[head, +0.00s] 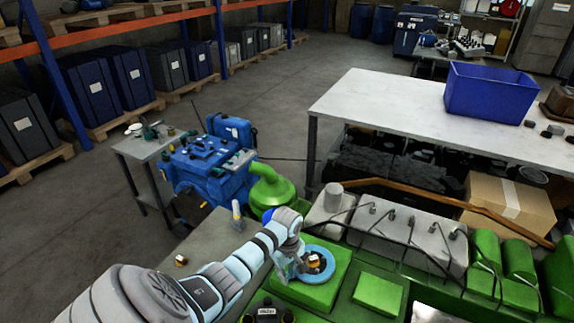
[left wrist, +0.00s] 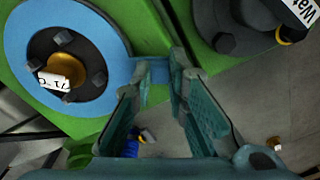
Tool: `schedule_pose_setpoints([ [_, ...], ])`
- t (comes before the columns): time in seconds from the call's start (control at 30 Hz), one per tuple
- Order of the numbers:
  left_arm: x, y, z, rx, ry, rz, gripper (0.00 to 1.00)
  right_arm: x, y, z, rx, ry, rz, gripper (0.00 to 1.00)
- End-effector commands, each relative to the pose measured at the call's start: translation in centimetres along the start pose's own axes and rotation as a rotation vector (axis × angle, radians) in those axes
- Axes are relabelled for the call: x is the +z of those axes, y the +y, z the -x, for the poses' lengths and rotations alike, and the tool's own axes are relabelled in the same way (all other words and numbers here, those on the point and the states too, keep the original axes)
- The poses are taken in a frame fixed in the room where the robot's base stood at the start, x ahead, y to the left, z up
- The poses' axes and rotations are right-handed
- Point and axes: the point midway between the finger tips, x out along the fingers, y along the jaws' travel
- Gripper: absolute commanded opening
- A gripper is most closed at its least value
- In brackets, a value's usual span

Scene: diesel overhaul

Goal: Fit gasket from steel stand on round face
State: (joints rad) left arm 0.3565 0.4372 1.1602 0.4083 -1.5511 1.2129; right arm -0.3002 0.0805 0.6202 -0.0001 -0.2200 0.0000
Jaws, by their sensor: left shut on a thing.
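The gasket is a flat blue ring (head: 320,249) with a tab, above the green engine housing in the head view. In the left wrist view the ring (left wrist: 117,62) surrounds a dark round face (left wrist: 88,55) with bolts, a brass-coloured centre and a white label. My left gripper (head: 291,272) is shut on the gasket's tab; in the left wrist view its fingertips (left wrist: 160,76) close on the tab at the ring's right. I cannot tell whether the ring lies flat on the face or just above it. My right gripper is not in view.
A grey surface (head: 212,239) lies left of the engine, with a small bottle (head: 237,213) on it. Green piping (head: 272,187) and a grey cover with dark cables (head: 400,232) stand close by. A dark labelled part (head: 267,313) sits at the bottom edge.

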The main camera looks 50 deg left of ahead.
Motion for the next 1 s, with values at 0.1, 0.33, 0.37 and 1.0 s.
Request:
schedule_pose_setpoints([
  [0.1,0.0,0.0,0.0,0.000,0.000,0.000,0.00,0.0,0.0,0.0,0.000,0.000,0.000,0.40],
  [0.33,0.0,0.0,0.0,0.000,0.000,0.000,0.21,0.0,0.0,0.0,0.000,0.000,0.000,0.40],
  [0.37,0.0,0.0,0.0,0.000,0.000,0.000,0.26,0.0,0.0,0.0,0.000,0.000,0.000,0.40],
  [1.0,-0.1,0.1,5.1,0.005,0.003,-0.002,0.38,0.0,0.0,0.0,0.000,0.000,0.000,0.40],
])
